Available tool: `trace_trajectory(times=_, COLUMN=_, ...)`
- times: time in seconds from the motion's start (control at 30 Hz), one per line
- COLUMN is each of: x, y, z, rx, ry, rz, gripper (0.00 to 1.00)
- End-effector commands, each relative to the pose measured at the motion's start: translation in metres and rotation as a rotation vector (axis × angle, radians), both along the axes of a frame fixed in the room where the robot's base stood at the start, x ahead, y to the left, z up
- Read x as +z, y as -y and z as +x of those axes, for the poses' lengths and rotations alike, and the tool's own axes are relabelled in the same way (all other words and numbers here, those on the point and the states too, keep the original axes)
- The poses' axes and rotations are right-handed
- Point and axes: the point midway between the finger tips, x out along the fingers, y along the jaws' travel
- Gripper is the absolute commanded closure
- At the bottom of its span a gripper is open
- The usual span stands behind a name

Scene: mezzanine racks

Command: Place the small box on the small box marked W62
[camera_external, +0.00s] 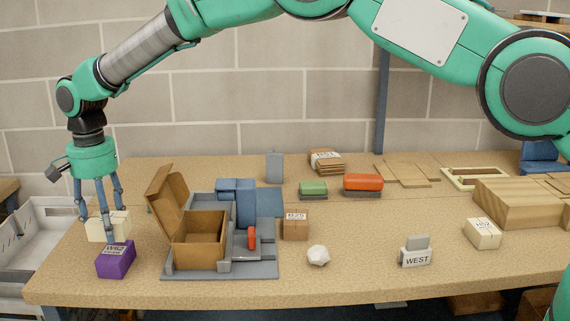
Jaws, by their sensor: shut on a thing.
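The purple small box (115,262) marked W62 sits at the left front of the table. My gripper (103,218) is at the left end of the table, pointing down, with its fingers shut on a cream small box (122,226). The cream box shows just above and behind the purple box in the picture. I cannot tell whether it touches the purple box or the table. One finger hides part of the cream box's front.
An open brown carton (200,240) stands on a grey fixture (265,269) right of the purple box. A brown box (295,225), a white faceted ball (318,256), a WEST sign (416,257) and another cream box (482,233) stand further right. The front strip is mostly clear.

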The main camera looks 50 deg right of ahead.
Motion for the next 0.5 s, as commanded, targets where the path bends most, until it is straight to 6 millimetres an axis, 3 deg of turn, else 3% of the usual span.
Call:
trace_trajectory(times=0.33, x=-0.001, y=0.0, z=0.001, rx=0.0, ry=0.002, rz=0.001, gripper=0.73)
trace_trajectory(times=0.5, x=-0.012, y=0.0, z=0.0, rx=0.0, ry=0.001, rz=0.0, gripper=0.73)
